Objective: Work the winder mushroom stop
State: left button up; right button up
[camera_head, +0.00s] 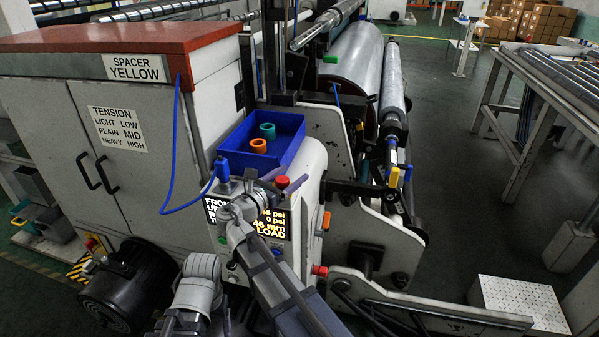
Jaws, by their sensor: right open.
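Another red knob (319,270) sits lower on the console's side. My left gripper does not show.
A blue tray (291,126) with an orange ring (258,146) and a teal ring (267,131) sits on the console. A grey cabinet (140,185) stands at left, with a blue hose (174,160) hanging beside it. Rollers (392,85) rise behind.

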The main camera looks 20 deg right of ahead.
jog(key=shift+a+r, duration=0.1)
jog(key=shift+a, duration=0.05)
jog(key=shift+c, duration=0.3)
grip_shut()
dwell(0.6)
